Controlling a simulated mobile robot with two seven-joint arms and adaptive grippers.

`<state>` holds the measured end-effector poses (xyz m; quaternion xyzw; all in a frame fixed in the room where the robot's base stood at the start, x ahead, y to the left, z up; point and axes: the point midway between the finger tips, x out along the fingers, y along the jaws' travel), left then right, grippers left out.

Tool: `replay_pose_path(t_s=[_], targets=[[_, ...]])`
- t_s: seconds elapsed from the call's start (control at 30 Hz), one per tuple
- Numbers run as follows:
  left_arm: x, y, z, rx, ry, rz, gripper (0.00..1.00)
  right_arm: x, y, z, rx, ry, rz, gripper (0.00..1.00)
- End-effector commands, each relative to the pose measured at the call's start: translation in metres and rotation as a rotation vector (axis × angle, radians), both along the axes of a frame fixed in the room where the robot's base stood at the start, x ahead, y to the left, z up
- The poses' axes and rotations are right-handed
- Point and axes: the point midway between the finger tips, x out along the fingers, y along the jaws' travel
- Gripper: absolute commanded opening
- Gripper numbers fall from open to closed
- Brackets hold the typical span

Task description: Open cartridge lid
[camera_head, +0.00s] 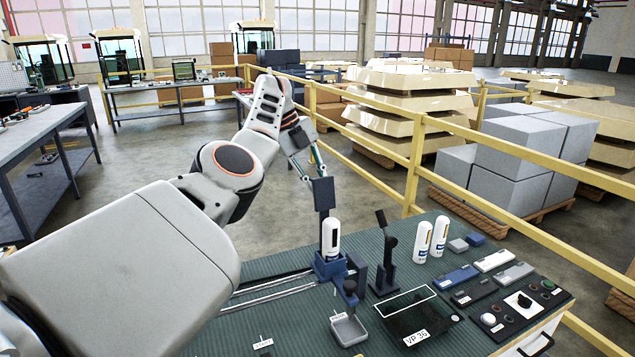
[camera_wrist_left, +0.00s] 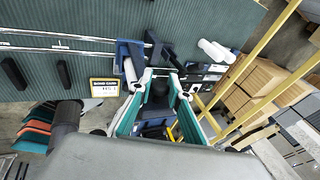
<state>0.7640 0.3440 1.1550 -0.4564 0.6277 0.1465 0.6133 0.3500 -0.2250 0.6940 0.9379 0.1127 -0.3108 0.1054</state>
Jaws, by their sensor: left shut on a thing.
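A white cartridge (camera_head: 331,238) stands upright in a blue holder (camera_head: 329,266) on the green ribbed bench. A dark upright piece (camera_head: 322,192), with a narrow stem below it, rises just behind and above the cartridge. It looks like the cartridge lid or its handle, but I cannot tell its hinge or exact angle. My left gripper (camera_head: 315,168) comes down from above and is shut on this dark piece. In the left wrist view, a black rounded part (camera_wrist_left: 159,89) sits between the gripper's teal fingers (camera_wrist_left: 159,80). My right gripper is in neither view.
Two white cartridges (camera_head: 430,240) stand right of a black lever (camera_head: 384,255). A yellow railing (camera_head: 415,165) runs behind the bench. Metal rails (camera_head: 270,285) lie left of the holder.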

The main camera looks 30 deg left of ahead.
Motion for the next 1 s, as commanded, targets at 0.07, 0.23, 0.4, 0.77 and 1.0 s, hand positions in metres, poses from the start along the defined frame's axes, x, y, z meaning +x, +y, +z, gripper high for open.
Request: replay_pose_path(t_s=[0.07, 0.23, 0.4, 0.77, 1.0], targets=[[0.0, -0.001, -0.001, 0.0, 0.001, -0.001, 0.0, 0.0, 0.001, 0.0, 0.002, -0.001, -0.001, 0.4], [0.0, -0.001, -0.001, 0.0, 0.001, -0.001, 0.34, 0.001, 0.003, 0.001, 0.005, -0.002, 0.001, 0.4], [0.0, -0.001, -0.001, 0.0, 0.002, 0.0, 0.34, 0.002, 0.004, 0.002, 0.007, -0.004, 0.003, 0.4], [-0.004, 0.01, 0.024, 0.0, -0.001, 0.001, 0.34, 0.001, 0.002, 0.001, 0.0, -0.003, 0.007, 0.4], [-0.01, 0.024, 0.056, -0.001, 0.001, -0.002, 0.34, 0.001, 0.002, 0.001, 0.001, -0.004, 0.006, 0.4]])
